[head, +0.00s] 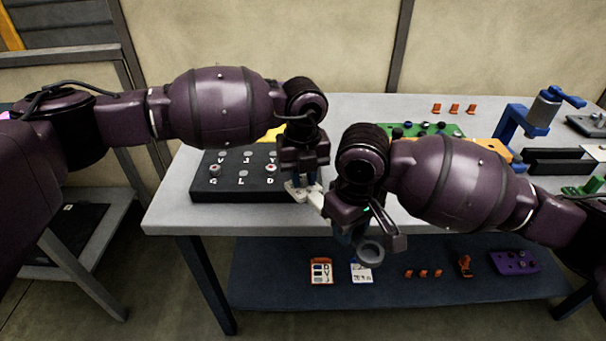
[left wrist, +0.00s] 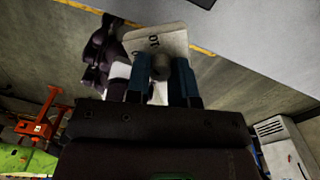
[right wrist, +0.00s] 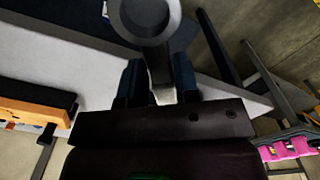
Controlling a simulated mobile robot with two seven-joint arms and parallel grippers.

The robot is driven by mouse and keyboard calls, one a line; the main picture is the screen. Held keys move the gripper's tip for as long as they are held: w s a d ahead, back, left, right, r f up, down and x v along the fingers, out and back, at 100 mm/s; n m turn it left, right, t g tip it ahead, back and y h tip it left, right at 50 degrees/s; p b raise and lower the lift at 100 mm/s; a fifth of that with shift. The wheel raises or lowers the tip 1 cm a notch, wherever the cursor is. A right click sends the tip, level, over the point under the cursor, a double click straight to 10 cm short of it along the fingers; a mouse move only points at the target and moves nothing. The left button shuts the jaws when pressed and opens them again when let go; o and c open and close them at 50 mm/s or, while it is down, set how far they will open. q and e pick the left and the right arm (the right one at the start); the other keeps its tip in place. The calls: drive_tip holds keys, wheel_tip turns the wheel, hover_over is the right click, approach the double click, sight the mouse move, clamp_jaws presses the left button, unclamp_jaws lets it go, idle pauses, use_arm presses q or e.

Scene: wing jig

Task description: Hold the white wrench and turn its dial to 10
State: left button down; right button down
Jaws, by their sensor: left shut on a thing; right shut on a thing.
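The white wrench (head: 316,200) is held off the front edge of the table between my two grippers. Its grey ring end (head: 370,253) hangs at the lower right and also shows large in the right wrist view (right wrist: 148,40). My right gripper (head: 350,232) is shut on the wrench, and its fingers flank the shank in the right wrist view (right wrist: 160,85). My left gripper (head: 303,186) is shut on the grey dial knob (left wrist: 160,66). Behind the knob is the white dial plate (left wrist: 163,40), with a 10 and a partly hidden 0 legible. I cannot tell the dial's setting.
A black lettered board (head: 235,190) lies on the grey table (head: 185,219) behind my left gripper. A green board (head: 420,130), small orange pieces (head: 455,108) and a blue stand (head: 510,125) are farther right. A lower shelf (head: 400,290) holds cards and small parts.

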sight(303, 178)
idle(0.3)
use_arm(q)
drive_tip(key=c, duration=1)
unclamp_jaws()
drive_tip(key=shift+o, duration=0.2)
drive_tip(key=shift+r, duration=0.1)
wheel_tip(303, 178, up, 12)
